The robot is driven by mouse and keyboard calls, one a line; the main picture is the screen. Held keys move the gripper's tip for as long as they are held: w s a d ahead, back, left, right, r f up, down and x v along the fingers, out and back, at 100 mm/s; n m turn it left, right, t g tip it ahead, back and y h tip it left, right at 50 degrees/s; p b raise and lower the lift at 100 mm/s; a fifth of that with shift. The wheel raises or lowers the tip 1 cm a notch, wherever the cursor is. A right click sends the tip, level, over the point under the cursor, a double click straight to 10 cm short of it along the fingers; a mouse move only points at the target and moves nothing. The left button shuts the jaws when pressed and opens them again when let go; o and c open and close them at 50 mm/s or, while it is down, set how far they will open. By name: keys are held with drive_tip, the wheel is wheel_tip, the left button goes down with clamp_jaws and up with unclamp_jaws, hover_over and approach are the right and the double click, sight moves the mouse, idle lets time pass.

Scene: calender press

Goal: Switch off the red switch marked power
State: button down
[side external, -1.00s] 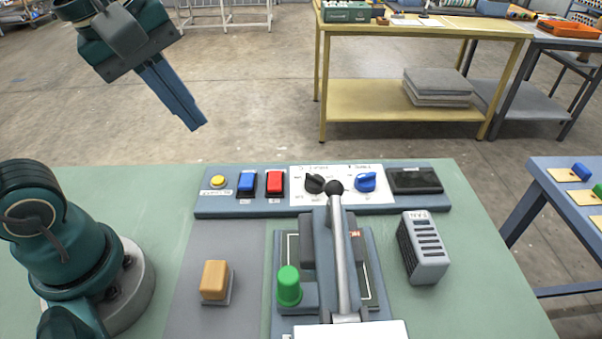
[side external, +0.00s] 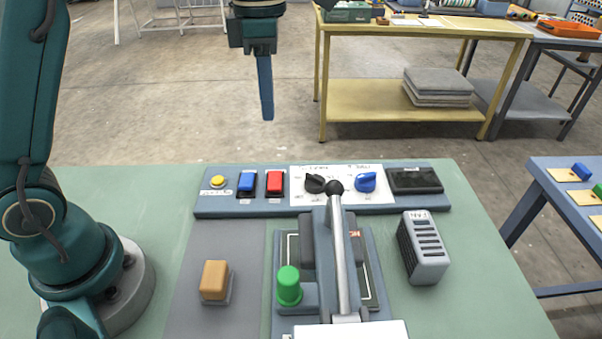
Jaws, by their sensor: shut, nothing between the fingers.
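The red rocker switch (side external: 275,181) sits on the grey-blue control strip (side external: 225,206) at the back of the green bench. It is just right of a blue rocker switch (side external: 246,183). A small label lies below the red switch, too small to read. Which way the rocker is tipped is hard to tell. My gripper (side external: 267,117) points straight down, shut and empty. In the picture it is above the red switch, well clear of the strip.
A yellow button (side external: 217,182) is left of the switches. A black knob (side external: 315,184) and a blue knob (side external: 365,182) are to the right. A lever (side external: 341,250), green button (side external: 288,286), tan block (side external: 214,280) and vented box (side external: 423,248) stand in front.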

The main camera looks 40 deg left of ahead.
sight(274, 186)
drive_tip(key=shift+f, duration=0.15)
wheel_tip(274, 186, down, 14)
idle(0.8)
drive_tip(key=shift+s+d+f, duration=0.1)
drive_tip(key=shift+f, duration=0.1)
idle(0.3)
drive_tip(key=shift+r, duration=0.1)
drive_tip(key=shift+w+a+r, duration=0.25)
drive_tip(key=shift+w+a, duration=0.3)
